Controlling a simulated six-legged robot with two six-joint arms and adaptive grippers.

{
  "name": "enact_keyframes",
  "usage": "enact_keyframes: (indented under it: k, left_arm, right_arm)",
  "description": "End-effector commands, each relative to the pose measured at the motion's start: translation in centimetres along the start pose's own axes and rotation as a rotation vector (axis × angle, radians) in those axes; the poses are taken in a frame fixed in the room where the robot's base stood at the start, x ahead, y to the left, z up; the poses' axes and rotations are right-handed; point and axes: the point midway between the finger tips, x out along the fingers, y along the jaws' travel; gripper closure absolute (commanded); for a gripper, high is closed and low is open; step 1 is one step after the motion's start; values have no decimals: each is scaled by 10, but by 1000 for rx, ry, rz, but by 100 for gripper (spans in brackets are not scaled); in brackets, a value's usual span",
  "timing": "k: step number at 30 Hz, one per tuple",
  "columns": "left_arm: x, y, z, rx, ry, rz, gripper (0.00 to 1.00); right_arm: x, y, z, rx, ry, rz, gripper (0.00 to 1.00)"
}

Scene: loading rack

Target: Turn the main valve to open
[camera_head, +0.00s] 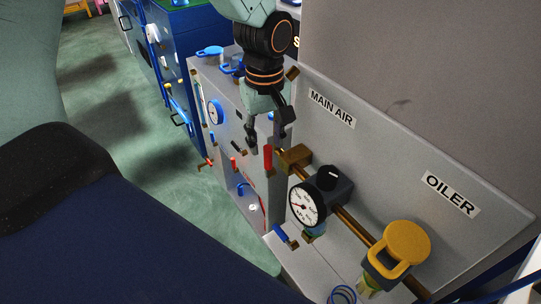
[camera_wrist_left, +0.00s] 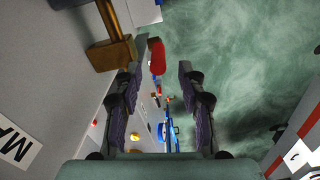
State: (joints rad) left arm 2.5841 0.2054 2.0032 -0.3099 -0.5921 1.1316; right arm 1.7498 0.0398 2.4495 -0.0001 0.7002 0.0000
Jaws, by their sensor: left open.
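The main valve is a brass body (camera_head: 293,158) with a red lever handle (camera_head: 268,157), on the pipe below the MAIN AIR label (camera_head: 332,108). My left gripper (camera_head: 267,140) points down just above the red handle, its two dark fingers spread apart and empty. In the left wrist view, the red handle (camera_wrist_left: 157,57) shows between the open fingertips (camera_wrist_left: 160,78), nearer the left finger. The brass body (camera_wrist_left: 110,50) lies just left of that finger. I cannot tell whether a finger touches the handle. My right gripper is not in view.
A pressure gauge (camera_head: 306,204) and a yellow-topped oiler (camera_head: 402,246) sit farther along the pipe. The grey back panel (camera_head: 385,135) stands close on the right. Another grey panel with a small gauge (camera_head: 215,111) and a blue cabinet (camera_head: 190,40) are behind. Green floor (camera_head: 130,170) lies open at left.

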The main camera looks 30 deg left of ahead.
Motion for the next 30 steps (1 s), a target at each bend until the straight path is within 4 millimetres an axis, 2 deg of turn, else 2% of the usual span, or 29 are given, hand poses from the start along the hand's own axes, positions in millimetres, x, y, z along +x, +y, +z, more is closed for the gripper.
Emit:
enact_keyframes:
  k: [7,15,21,30]
  left_arm:
    - [4,1,2,-2,0,-2,60]
    - [45,0,4,-1,-2,-5,60]
    - [68,1,3,0,1,-2,60]
    - [77,2,2,1,2,0,60]
  right_arm:
    - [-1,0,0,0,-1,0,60]
    - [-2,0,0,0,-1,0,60]
    - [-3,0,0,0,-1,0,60]
    - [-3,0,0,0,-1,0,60]
